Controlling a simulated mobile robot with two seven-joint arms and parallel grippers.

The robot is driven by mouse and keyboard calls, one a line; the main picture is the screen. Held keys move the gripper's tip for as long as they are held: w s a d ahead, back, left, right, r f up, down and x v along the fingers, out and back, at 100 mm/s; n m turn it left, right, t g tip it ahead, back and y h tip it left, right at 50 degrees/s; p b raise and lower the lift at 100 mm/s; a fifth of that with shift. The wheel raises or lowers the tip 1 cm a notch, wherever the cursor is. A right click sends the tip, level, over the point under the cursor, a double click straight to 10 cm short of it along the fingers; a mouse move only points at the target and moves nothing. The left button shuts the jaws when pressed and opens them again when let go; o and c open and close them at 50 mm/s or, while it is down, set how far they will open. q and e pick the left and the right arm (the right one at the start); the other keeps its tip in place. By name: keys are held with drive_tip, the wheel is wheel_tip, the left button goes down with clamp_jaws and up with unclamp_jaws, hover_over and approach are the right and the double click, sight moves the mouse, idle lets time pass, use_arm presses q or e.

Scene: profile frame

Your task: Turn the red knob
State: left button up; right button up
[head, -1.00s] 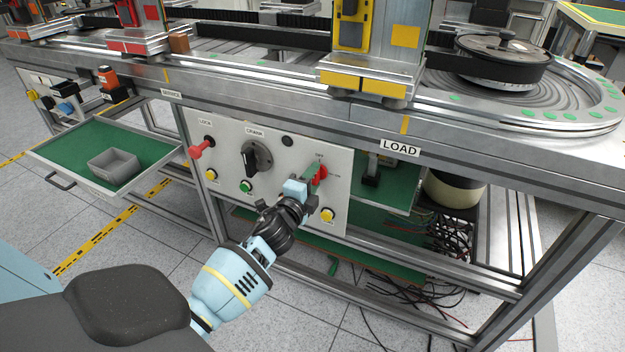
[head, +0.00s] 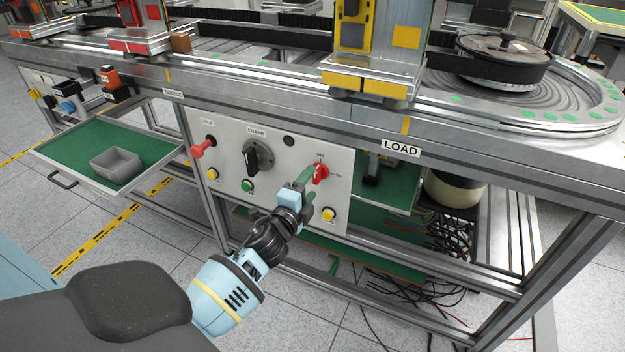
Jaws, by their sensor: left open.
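The red knob (head: 321,173) sits at the upper right of the pale control panel (head: 283,213) under the bench. My left gripper (head: 307,185) is in front of the panel, just left of and below the red knob. Its green-tipped fingers stand apart, one pointing up toward the knob and one lower. It is open and empty, and I cannot tell whether a finger touches the knob. The upper finger covers a little of the knob's left side. My right gripper is not in view.
The panel also carries a red lever (head: 203,148), a black crank knob (head: 257,158), a green button (head: 247,186) and yellow buttons (head: 328,214). An open green drawer (head: 75,140) with a grey bin (head: 116,163) juts out at left. Loose cables lie at lower right.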

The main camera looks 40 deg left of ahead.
use_arm(q)
drive_tip(key=v, duration=0.4)
drive_tip(key=shift+s, duration=0.3)
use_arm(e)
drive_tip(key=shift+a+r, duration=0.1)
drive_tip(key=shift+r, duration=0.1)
